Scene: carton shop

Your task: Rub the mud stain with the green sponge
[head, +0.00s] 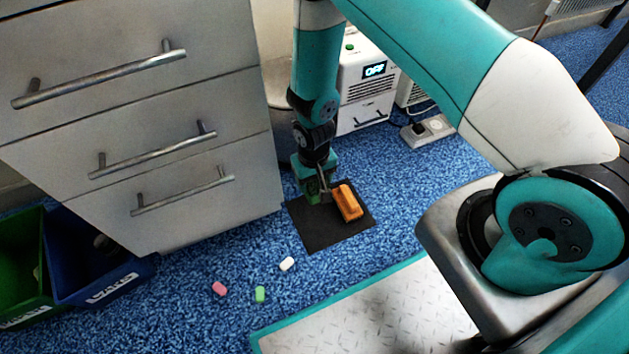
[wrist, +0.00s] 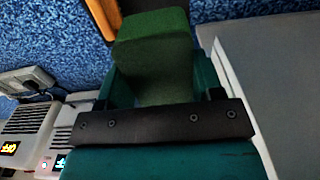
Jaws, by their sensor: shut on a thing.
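My gripper (head: 318,190) is low over a black mat (head: 318,236) on the blue carpet, just left of an orange block-like thing (head: 347,202). It is shut on the green sponge, a green block that fills the space between the jaws in the wrist view (wrist: 155,62). In the head view only a little of the sponge (head: 312,186) shows. I cannot tell whether the sponge touches the mat. I cannot make out a mud stain in either view.
A grey drawer cabinet (head: 150,115) stands close on the left. A white box with an "OFF" display (head: 366,90) and a power strip (head: 428,131) are behind. Pink (head: 219,288), green (head: 260,294) and white (head: 287,264) small blocks lie in front. Green (head: 25,270) and blue (head: 95,280) bins stand left.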

